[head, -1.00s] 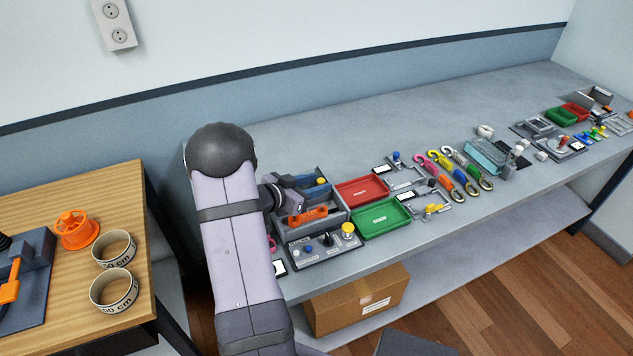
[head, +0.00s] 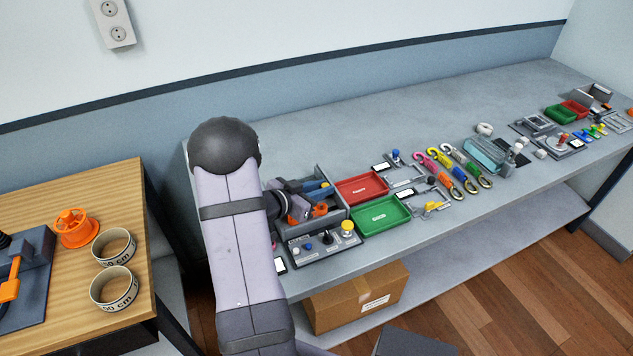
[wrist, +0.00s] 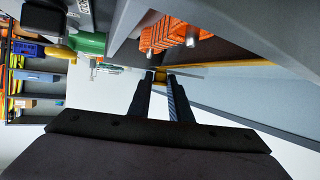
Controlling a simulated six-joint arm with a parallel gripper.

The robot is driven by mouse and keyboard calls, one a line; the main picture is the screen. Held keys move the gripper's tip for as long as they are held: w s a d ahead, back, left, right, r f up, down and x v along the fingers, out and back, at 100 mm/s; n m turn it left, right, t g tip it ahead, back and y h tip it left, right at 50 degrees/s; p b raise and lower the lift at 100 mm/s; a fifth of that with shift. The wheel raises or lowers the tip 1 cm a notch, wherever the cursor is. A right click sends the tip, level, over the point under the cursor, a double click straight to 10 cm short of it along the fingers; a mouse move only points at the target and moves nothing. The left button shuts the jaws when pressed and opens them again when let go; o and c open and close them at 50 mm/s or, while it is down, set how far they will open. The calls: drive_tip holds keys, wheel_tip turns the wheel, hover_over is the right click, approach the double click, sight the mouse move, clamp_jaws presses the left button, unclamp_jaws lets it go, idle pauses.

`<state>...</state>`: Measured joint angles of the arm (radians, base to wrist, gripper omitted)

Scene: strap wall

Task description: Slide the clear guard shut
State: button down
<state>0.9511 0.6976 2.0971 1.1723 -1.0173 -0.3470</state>
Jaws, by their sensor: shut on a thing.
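My gripper shows in the wrist view (wrist: 160,77), its two dark fingers close together around a small yellow part (wrist: 160,75). In the head view my gripper is over the grey open-topped tray (head: 335,219) at the near left end of the bench, largely hidden by its own wrist. An orange tool (head: 320,210) and a blue tool (head: 318,190) lie in that tray beside it. I cannot pick out a clear guard for certain. A pale teal see-through box (head: 484,154) stands farther right on the bench, well away from my gripper.
A control panel (head: 318,249) with knobs stands in front of the tray. A red tray (head: 361,188) and a green tray (head: 380,216) are to its right, then several coloured hooks (head: 452,172). The bench is clear along the wall.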

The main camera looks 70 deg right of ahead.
sight(330, 216)
drive_tip(key=s+a, duration=0.4)
drive_tip(key=s, duration=0.1)
drive_tip(key=shift+a, duration=0.35)
drive_tip(key=c, duration=1.6)
unclamp_jaws()
drive_tip(key=shift+a, duration=0.15)
drive_tip(key=shift+c, duration=0.2)
drive_tip(key=shift+w, duration=0.1)
drive_tip(key=shift+w+a+r, duration=0.1)
drive_tip(key=shift+a+r, duration=0.05)
drive_tip(key=shift+a, duration=0.05)
drive_tip(key=shift+b+v, duration=0.4)
drive_tip(key=shift+v, duration=2.95)
